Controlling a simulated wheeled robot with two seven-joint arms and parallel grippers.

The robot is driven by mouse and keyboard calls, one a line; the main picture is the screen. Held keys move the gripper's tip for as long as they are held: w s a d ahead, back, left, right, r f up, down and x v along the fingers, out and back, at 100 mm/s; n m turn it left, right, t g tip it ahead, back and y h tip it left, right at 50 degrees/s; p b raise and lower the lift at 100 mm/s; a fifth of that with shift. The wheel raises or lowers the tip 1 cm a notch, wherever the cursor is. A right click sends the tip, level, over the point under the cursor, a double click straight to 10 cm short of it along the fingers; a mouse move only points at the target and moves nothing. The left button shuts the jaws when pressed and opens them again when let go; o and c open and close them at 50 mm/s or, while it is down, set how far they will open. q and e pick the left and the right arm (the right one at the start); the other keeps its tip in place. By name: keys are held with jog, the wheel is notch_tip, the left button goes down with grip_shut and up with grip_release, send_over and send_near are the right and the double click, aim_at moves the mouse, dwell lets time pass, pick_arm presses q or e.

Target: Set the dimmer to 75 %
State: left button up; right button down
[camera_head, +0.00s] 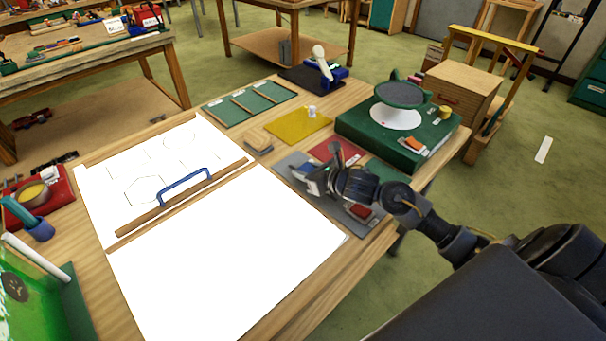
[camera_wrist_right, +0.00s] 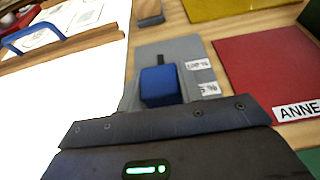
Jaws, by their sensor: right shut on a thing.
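The dimmer is a grey plate (camera_head: 291,164) on the right part of the table. It also shows in the right wrist view (camera_wrist_right: 190,52), with a short dark slot beyond a blue slider knob (camera_wrist_right: 160,86). White labels stand beside the slot: "100 %" (camera_wrist_right: 198,64) at the far end, and a nearer one ending in "5 %" (camera_wrist_right: 208,88), partly hidden. The knob sits about level with the nearer label. My right gripper (camera_head: 317,181) is low over the plate, shut on the knob, and hides the rest of the scale. My left gripper is not in view.
A lit white light table (camera_head: 215,270) with a blue-handled wooden bar (camera_head: 185,190) lies left. A red sheet (camera_head: 338,150), yellow sheet (camera_head: 298,125) and green box with a round grey disc (camera_head: 402,94) lie beyond the plate. A red block (camera_head: 360,211) is near the table edge.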

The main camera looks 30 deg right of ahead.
jog(key=c, duration=1.3)
grip_release()
jog(key=shift+s, duration=0.1)
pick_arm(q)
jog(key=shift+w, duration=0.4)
pick_arm(e)
jog(key=o, duration=0.4)
notch_tip(320, 180, up, 3)
jog(key=b, duration=0.2)
send_over(332, 197)
jog(key=w, duration=0.1)
jog(key=shift+a+r, duration=0.15)
jog(key=shift+s+r, duration=0.35)
jog(key=shift+s, duration=0.25)
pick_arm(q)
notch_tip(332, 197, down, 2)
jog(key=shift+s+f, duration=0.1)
